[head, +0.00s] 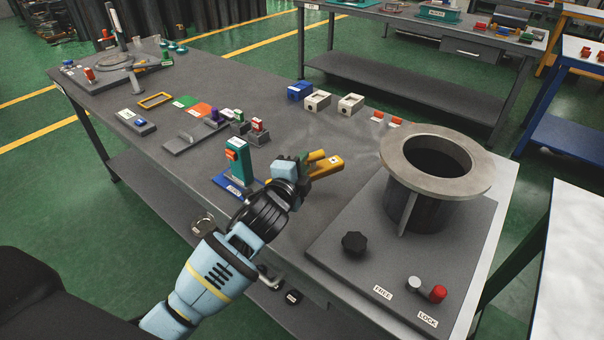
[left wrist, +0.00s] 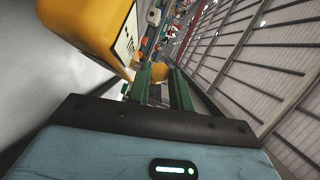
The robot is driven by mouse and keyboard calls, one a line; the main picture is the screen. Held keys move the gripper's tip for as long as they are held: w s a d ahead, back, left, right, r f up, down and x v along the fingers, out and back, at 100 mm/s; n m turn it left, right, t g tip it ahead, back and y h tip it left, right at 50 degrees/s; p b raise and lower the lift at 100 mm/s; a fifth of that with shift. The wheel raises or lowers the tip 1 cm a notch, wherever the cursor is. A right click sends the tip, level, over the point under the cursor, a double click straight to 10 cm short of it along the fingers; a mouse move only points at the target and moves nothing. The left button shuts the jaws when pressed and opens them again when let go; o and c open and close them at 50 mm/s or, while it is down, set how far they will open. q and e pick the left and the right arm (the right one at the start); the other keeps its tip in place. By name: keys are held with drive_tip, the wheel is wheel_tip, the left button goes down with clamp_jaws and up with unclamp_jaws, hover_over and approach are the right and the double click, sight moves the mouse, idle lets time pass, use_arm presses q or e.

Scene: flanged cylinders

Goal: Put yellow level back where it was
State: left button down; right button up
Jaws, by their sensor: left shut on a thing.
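The yellow level (head: 326,166) is a yellow-orange block with a pale label, held above the grey table (head: 200,85) to the left of the flanged cylinder. My left gripper (head: 303,169) is shut on it. In the left wrist view the level (left wrist: 90,28) fills the upper left, and part of it lies between the green fingers of the gripper (left wrist: 163,82). A flat yellow frame (head: 155,100) lies on the table at the left. My right gripper is not in view.
The flanged cylinder (head: 437,160) stands on a grey plate (head: 350,269) with a black knob and a red-tipped lever. A green post (head: 239,163) on a blue base stands left of my gripper. Small blocks (head: 318,101) stand farther back. The table middle is mostly clear.

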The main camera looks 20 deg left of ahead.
use_arm(q)
drive_tip(key=shift+w+a+r, duration=0.1)
drive_tip(key=shift+w+r, duration=0.05)
drive_tip(key=shift+w, duration=0.25)
drive_tip(key=shift+f, duration=1.8)
drive_tip(key=shift+f+b, duration=0.25)
drive_tip(key=shift+b, duration=0.1)
drive_tip(key=c, duration=1.3)
unclamp_jaws()
drive_tip(key=shift+o, duration=0.2)
